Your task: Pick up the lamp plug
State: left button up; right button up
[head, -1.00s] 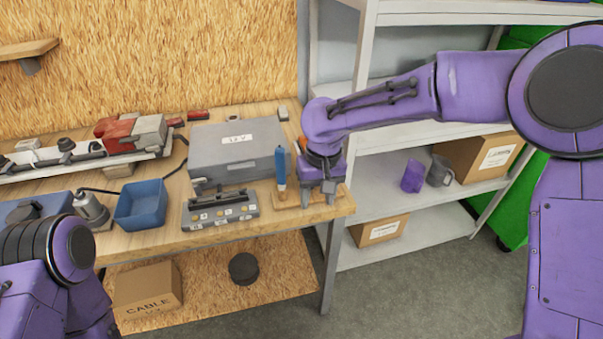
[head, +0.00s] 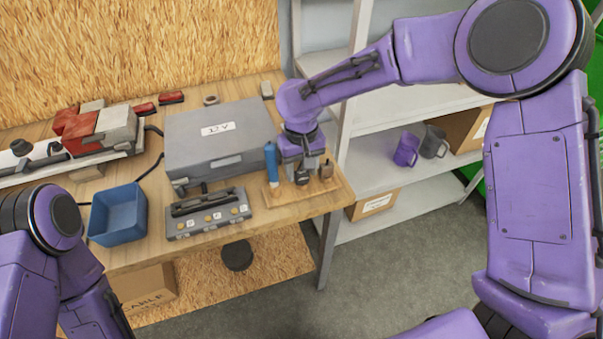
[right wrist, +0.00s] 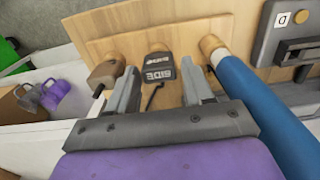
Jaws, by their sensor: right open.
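A small black plug-like piece with white "SIDE" lettering (right wrist: 157,68) stands on a wooden board (right wrist: 120,42) in the right wrist view. I take it for the lamp plug. It also shows as a dark piece in the head view (head: 302,177). My right gripper (right wrist: 158,88) is open, pointing down, with one finger on each side of the plug's near side. I cannot tell whether the fingers touch it. In the head view my right gripper (head: 303,172) hangs over the board at the bench's right end. My left arm shows at lower left, but its gripper is out of view.
A blue cylinder (head: 271,163) stands close to the right gripper. A grey switch box (head: 207,212), grey case (head: 220,140) and blue bin (head: 118,214) fill the bench. Shelving (head: 385,172) is at right.

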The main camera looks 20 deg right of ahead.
aim_at(302, 172)
notch_tip(302, 172, down, 3)
jog(key=shift+s, duration=0.1)
jog(key=c, duration=0.4)
